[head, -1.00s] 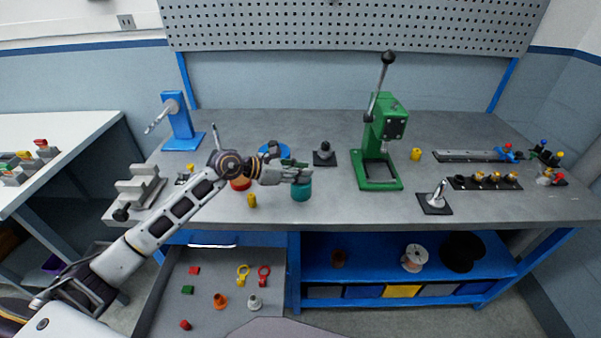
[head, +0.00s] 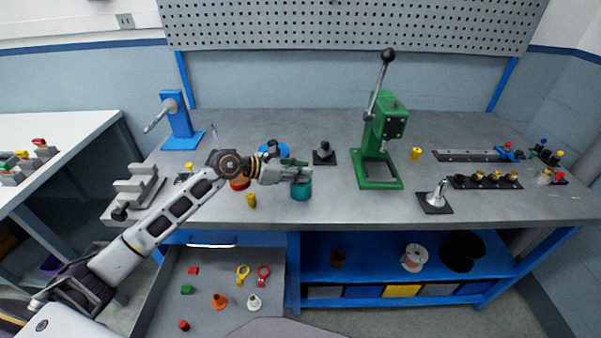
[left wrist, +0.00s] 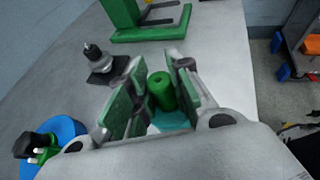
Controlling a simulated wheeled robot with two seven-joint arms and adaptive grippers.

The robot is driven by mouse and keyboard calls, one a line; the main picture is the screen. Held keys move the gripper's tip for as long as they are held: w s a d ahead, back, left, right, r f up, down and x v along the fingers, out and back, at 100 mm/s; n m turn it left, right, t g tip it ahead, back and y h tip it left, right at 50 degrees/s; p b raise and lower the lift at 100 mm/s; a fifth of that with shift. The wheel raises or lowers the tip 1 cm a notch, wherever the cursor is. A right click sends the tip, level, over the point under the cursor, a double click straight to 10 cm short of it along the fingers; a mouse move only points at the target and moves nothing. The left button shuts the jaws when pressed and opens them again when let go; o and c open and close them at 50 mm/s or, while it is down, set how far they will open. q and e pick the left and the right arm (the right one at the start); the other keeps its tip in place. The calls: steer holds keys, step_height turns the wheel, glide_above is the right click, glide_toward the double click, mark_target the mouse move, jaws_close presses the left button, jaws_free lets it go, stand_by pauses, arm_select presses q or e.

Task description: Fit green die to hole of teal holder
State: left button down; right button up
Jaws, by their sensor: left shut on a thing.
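The teal holder (head: 302,192) stands on the workbench near its front edge, left of the green press. It also shows in the left wrist view (left wrist: 171,121), below the fingers. My left gripper (head: 299,172) is at the top of the holder. In the left wrist view the green die (left wrist: 161,91) is an upright green cylinder between the green-padded fingers of my left gripper (left wrist: 156,88), which is shut on it. The die is over or in the holder; its lower end and the hole are hidden, so I cannot tell how deep it sits. My right gripper is not in view.
The green press (head: 380,150) stands to the right behind the holder. A black base with a dark post (head: 324,153) is behind the holder. A yellow cylinder (head: 252,200) stands to the left. The front bench between holder and press is clear. An open drawer (head: 214,275) is below.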

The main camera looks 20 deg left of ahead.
arm_select(q)
steer(key=shift+f, duration=0.2)
steer(key=shift+s+r, duration=0.1)
steer(key=shift+r, duration=0.45)
stand_by(1.0)
steer(key=shift+f+b, duration=0.3)
steer(key=shift+f, duration=0.3)
stand_by(0.4)
steer(key=shift+d+r, duration=0.1)
steer(key=shift+r, duration=0.45)
stand_by(1.0)
steer(key=shift+f, duration=0.55)
stand_by(0.3)
steer(key=shift+r, duration=0.6)
stand_by(1.1)
stand_by(0.4)
steer(key=c, duration=1.2)
jaws_free()
